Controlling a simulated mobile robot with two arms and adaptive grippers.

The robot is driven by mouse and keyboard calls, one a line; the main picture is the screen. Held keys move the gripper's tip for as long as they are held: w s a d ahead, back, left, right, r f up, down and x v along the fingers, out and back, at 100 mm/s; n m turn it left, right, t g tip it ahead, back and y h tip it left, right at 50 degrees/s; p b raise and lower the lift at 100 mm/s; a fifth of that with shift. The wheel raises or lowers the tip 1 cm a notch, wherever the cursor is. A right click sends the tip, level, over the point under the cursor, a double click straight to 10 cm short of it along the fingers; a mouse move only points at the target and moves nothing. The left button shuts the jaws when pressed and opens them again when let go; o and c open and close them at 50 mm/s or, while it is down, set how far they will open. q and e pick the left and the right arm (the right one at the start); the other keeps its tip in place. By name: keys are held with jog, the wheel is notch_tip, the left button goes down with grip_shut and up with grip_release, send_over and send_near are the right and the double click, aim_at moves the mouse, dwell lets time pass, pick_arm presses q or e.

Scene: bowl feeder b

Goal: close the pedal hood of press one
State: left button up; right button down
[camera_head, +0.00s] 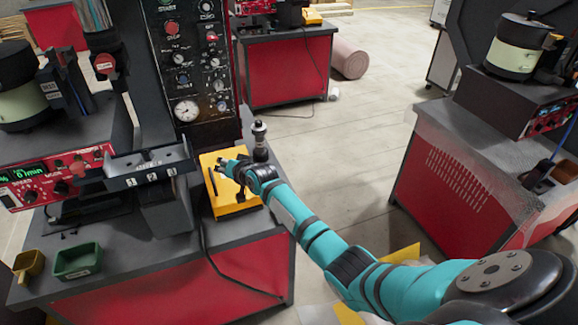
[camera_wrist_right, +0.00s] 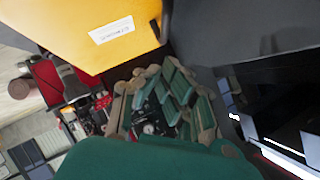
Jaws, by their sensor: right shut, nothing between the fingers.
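The yellow pedal hood (camera_head: 222,205) of the press sits on the grey table, to the right of the numbered tray. My right gripper (camera_head: 224,166) is over the hood's upper part in the head view and hides some of it. In the right wrist view a large yellow hood face with a white label (camera_wrist_right: 85,30) fills the upper left. My right gripper (camera_wrist_right: 165,98) is shut and empty just below that face; I cannot tell whether it touches. I cannot tell how far the hood is open. My left gripper is not in view.
The press's control panel (camera_head: 190,60) rises behind the hood. A dark cylindrical fitting (camera_head: 260,142) stands close to the hood's right. A green bin (camera_head: 78,261) and a yellow bin (camera_head: 29,264) are at the front left. Open floor (camera_head: 345,140) lies right of the table.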

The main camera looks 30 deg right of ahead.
aim_at(210, 170)
jog(key=shift+w+a+f, duration=0.15)
jog(key=shift+a+f, duration=0.25)
jog(key=shift+f, duration=0.05)
jog(key=shift+w+a+f+b, duration=0.2)
jog(key=shift+a+f+b, duration=0.25)
jog(key=shift+a+f, duration=0.4)
jog(key=shift+w+a+f, duration=0.1)
jog(key=shift+a, duration=0.1)
jog(key=shift+a+f, duration=0.1)
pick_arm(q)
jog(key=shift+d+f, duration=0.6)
